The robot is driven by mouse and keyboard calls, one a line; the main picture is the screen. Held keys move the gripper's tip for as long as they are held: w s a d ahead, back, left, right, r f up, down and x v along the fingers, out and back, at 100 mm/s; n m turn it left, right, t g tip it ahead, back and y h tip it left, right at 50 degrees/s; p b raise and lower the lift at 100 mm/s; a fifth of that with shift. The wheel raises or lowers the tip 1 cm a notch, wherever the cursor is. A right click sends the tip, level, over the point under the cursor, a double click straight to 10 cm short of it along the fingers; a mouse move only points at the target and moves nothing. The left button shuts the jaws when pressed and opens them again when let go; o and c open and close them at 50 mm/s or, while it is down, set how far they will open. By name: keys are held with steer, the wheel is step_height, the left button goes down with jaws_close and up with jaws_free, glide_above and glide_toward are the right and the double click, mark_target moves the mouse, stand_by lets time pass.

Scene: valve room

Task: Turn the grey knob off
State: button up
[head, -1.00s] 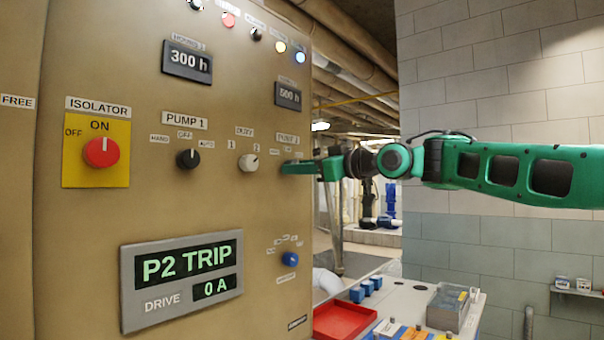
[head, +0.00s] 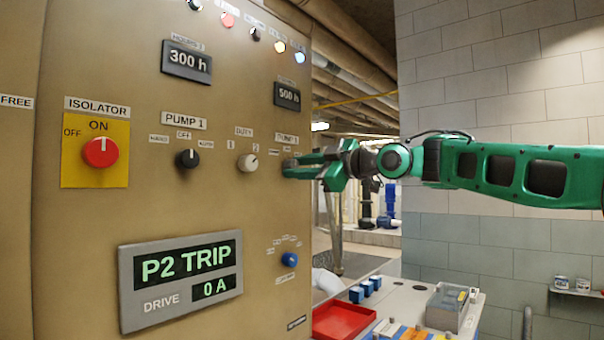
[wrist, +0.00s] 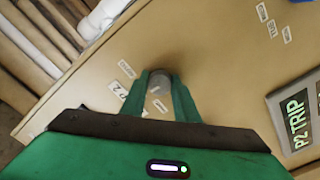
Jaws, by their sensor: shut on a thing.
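The grey knob (wrist: 159,82) is on the tan panel between my gripper's two fingers in the wrist view. My gripper (wrist: 160,78) is shut on it, one finger along each side. In the head view my gripper (head: 291,169) reaches the panel from the right, just below the PUMP 2 label (head: 287,139). The fingers mostly hide the knob there, so I cannot read its pointer against its marks. The wrist appears rolled, with both fingers showing in the head view.
Left of my gripper are a white duty knob (head: 247,162), a black PUMP 1 knob (head: 187,159) and the red isolator (head: 101,152). A blue knob (head: 289,259) is below. A P2 TRIP display (head: 182,279) is lower left. A red tray (head: 342,321) lies below right.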

steer(key=shift+s+a+r, duration=0.1)
steer(key=shift+r, duration=0.05)
steer(key=o, duration=1.1)
steer(key=v, duration=1)
steer(key=shift+s+d, duration=0.15)
steer(key=shift+d, duration=0.15)
